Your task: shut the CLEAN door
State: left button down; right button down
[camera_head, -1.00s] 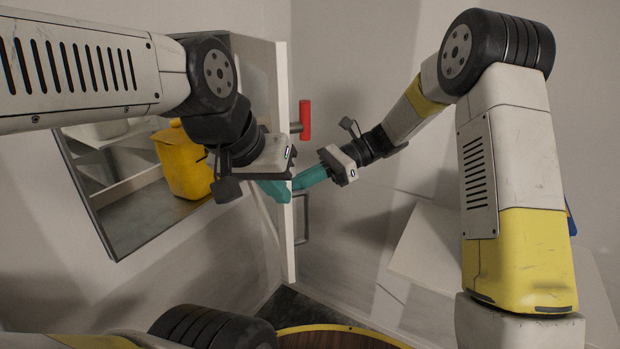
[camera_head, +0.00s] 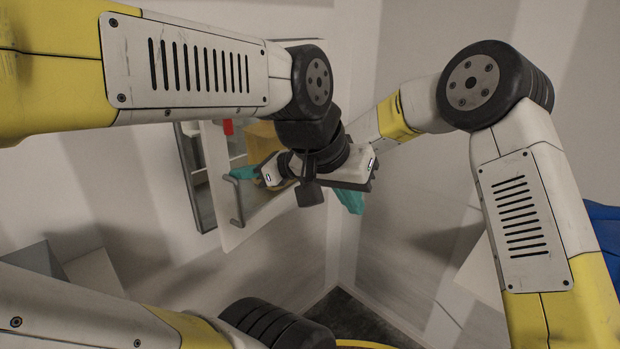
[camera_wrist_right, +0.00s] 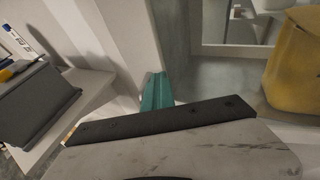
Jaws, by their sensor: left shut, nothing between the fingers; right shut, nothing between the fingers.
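The white door (camera_head: 219,165) stands partly open in front of a dark-framed wall opening. It carries a grey bar handle (camera_head: 236,203) and a red piece (camera_head: 228,127) near its top. No CLEAN lettering is legible. My right gripper (camera_head: 243,174) is shut and empty, its teal fingers overlapping the door's face near the top of the handle; contact cannot be told. Its teal fingers also show in the right wrist view (camera_wrist_right: 155,92). My left gripper (camera_head: 350,199) is shut and empty, right of the door, in front of the back wall. Its wrist crosses the right gripper's wrist in the picture.
A yellow container (camera_wrist_right: 294,70) shows inside the opening; the door and my arms hide most of it from my head. A dark grey box (camera_wrist_right: 38,105) lies on a pale surface left in the wrist view. My two wrists leave little room between them.

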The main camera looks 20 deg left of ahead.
pick_arm(q)
jog(key=shift+s+d+r, duration=0.1)
jog(key=shift+s+d, duration=0.05)
jog(key=shift+d, duration=0.35)
pick_arm(e)
jog(key=w+a+m+t, duration=0.1)
jog(key=a+m+t, duration=0.1)
jog(key=a, duration=0.8)
jog(key=shift+w+a+r+m+t, duration=0.2)
jog(key=shift+w+r+m+t, duration=0.15)
jog(key=shift+t, duration=0.45)
